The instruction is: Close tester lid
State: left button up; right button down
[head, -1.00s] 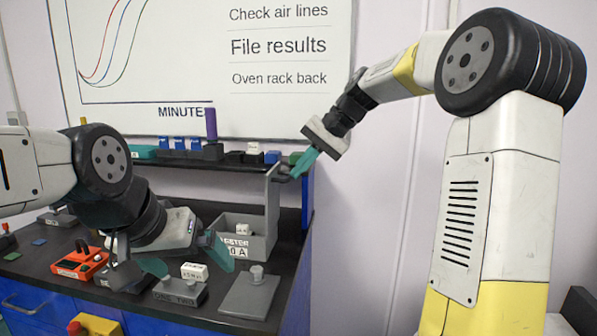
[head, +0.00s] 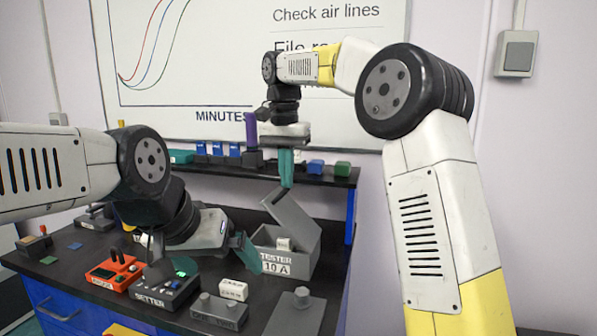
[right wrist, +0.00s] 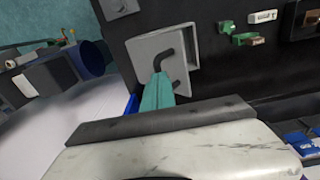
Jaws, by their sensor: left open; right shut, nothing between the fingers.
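The grey tester box (head: 276,264), labelled "TESTER 10 A", stands at the right end of the dark bench. Its grey lid (head: 294,218) is part open, slanting over the box with its raised edge to the left. My right gripper (head: 286,170) is shut and empty, pointing down at the lid's raised edge; I cannot tell whether it touches. In the right wrist view its teal fingers (right wrist: 157,92) overlap a grey square part with a dark bent handle (right wrist: 165,52). My left gripper (head: 215,264) is open and empty over the bench, left of the tester.
An orange device (head: 114,274) is at left. A shelf with a purple cylinder (head: 251,129) runs behind the tester.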

jog(key=a+f, duration=0.2)
jog(key=a, duration=0.1)
jog(key=w+a+f, duration=0.1)
jog(key=a+f, duration=0.1)
jog(key=f, duration=0.1)
jog(key=w+a+f, duration=0.1)
jog(key=a+f, duration=0.2)
jog(key=shift+w+a, duration=0.2)
jog(key=shift+a, duration=0.15)
jog(key=shift+w+a+f, duration=0.1)
jog(key=shift+a+f, duration=0.3)
jog(key=shift+f, duration=0.45)
dwell(0.7)
